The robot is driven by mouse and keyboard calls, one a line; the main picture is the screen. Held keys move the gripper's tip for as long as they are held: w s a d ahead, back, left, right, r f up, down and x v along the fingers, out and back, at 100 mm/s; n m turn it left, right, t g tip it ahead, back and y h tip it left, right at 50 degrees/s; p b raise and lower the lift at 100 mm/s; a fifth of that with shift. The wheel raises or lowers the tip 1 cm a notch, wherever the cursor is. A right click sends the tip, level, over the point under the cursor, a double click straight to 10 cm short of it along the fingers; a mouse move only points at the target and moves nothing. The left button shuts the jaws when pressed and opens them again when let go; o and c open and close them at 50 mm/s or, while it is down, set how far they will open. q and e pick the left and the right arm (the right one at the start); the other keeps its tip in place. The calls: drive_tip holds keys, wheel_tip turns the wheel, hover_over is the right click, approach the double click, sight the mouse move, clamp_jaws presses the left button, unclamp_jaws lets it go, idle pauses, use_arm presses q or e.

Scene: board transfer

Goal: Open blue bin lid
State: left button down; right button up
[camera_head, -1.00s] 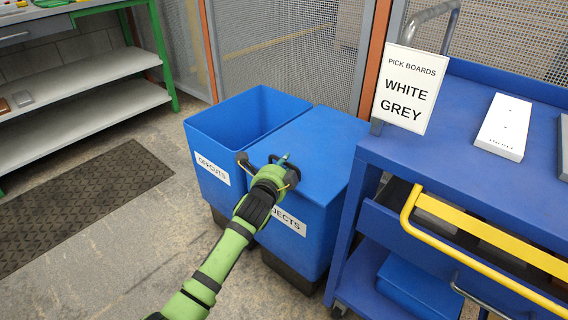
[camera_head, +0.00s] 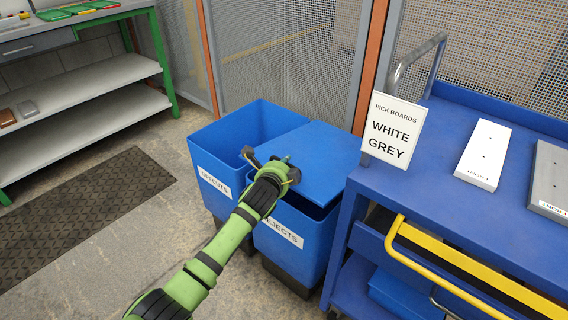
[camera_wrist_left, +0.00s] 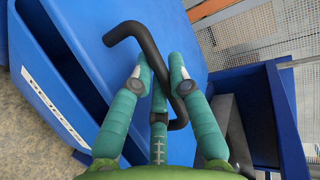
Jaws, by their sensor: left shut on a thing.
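The blue lid (camera_head: 318,158) of the rejects bin (camera_head: 288,246) is tilted up at its front edge, with a dark gap between it and the bin's rim. My left gripper (camera_head: 270,166) is at the lid's front edge. In the left wrist view my left gripper (camera_wrist_left: 163,82) is shut on the lid's black bent handle (camera_wrist_left: 150,48). The lid (camera_wrist_left: 85,30) fills much of that view behind the fingers. My right gripper is in neither view.
The open offcuts bin (camera_head: 215,165) stands directly left of the rejects bin. A blue trolley (camera_head: 440,190) with a sign (camera_head: 393,132), a white board (camera_head: 484,153) and a grey board (camera_head: 550,180) stands close on the right. Mesh fencing (camera_head: 285,50) is behind.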

use_arm(q)
drive_tip(key=r+p, duration=0.2)
drive_tip(key=shift+w+d+r, duration=0.15)
drive_tip(key=shift+w+r, duration=0.15)
drive_tip(key=shift+w+d+r+g+p, duration=0.1)
drive_tip(key=shift+w+r+g+p, duration=0.05)
drive_tip(key=shift+r+p, duration=0.35)
drive_tip(key=shift+w+d+r+g+p, duration=0.1)
drive_tip(key=shift+r+g+p, duration=0.05)
drive_tip(key=shift+r+p, duration=0.3)
drive_tip(key=w+d+r+p, duration=0.3)
drive_tip(key=w+r, duration=0.3)
drive_tip(key=r, duration=0.5)
drive_tip(key=shift+d+r+p, duration=0.3)
drive_tip(key=shift+d, duration=0.3)
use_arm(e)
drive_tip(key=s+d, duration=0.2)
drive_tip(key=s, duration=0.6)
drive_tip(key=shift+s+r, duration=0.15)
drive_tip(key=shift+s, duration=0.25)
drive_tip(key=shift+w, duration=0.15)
use_arm(q)
drive_tip(key=c, duration=1.4)
unclamp_jaws()
drive_tip(key=shift+s, duration=0.1)
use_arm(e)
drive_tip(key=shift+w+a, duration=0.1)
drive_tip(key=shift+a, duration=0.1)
